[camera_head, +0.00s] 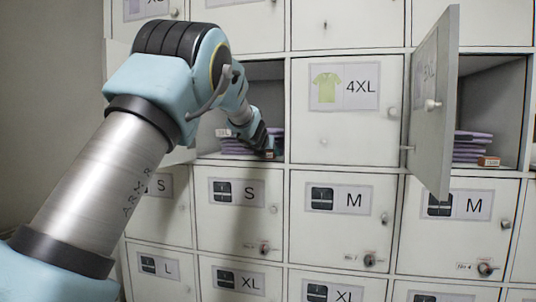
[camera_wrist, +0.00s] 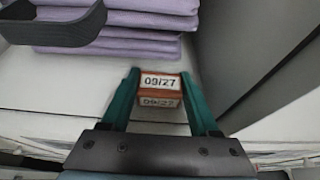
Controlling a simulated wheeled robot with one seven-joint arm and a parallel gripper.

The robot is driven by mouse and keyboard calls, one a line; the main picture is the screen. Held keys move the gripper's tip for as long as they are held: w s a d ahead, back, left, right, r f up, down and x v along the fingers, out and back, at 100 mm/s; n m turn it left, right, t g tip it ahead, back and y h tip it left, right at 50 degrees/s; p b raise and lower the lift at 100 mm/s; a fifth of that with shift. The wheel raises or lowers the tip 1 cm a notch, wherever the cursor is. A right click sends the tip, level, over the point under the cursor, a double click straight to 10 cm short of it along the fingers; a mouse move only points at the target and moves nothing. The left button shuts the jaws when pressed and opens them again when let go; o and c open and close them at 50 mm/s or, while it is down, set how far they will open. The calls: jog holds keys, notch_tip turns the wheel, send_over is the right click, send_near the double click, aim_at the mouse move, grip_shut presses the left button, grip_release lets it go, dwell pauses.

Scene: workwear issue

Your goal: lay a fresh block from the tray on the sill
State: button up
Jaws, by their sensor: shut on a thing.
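My gripper (camera_wrist: 160,90) is shut on a small reddish-brown block (camera_wrist: 160,93) with a white label reading 09/27. The block is between the green fingertips, low at the front of an open locker, beside a stack of folded purple garments (camera_wrist: 120,22). In the head view my gripper (camera_head: 268,150) reaches into this locker, left of the 4XL door, with the block (camera_head: 269,154) at the sill. I cannot tell whether the block rests on the sill (camera_wrist: 60,85). The tray is not clearly identifiable; a dark rimmed object (camera_wrist: 60,28) shows at the wrist view's upper left.
A second open locker (camera_head: 490,110) at the right holds purple garments (camera_head: 470,146) and a similar block (camera_head: 489,161) on its sill. Its door (camera_head: 436,100) stands swung out. The shut 4XL door (camera_head: 345,110) lies between the lockers. A grey side wall (camera_wrist: 245,50) is close right of my gripper.

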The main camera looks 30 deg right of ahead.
jog(key=o, duration=1.3)
jog(key=b+v, duration=0.1)
jog(key=v, duration=1.1)
jog(key=w+a+f+n+y, duration=0.1)
jog(key=a+f+n+y, duration=0.1)
jog(key=a+f+n, duration=0.45)
jog(key=w+a+f+n+g+y, duration=0.1)
jog(key=a+f+n+y, duration=0.25)
jog(key=a+n, duration=0.65)
jog(key=a+f+n+y, duration=0.2)
jog(key=a+f+n, duration=0.3)
jog(key=a, duration=0.7)
jog(key=s+a+f+n+g+y, duration=0.2)
jog(key=s+a+f+n+g, duration=0.1)
jog(key=s+a+f+n, duration=0.65)
jog(key=s+a+f+n+g, duration=0.1)
jog(key=s+a+n, duration=0.1)
jog(key=s+n, duration=0.2)
jog(key=s+a+f+n+g, duration=0.2)
jog(key=s+a+n, duration=0.1)
jog(key=s+n, duration=0.1)
jog(key=s+a+f+n+g, duration=0.1)
jog(key=s+a+f+n, duration=0.1)
jog(key=s+n, duration=0.2)
jog(key=shift+s+a+f+n+h, duration=0.1)
jog(key=shift+s+a+n+h, duration=0.15)
jog(key=shift+s+n, duration=0.1)
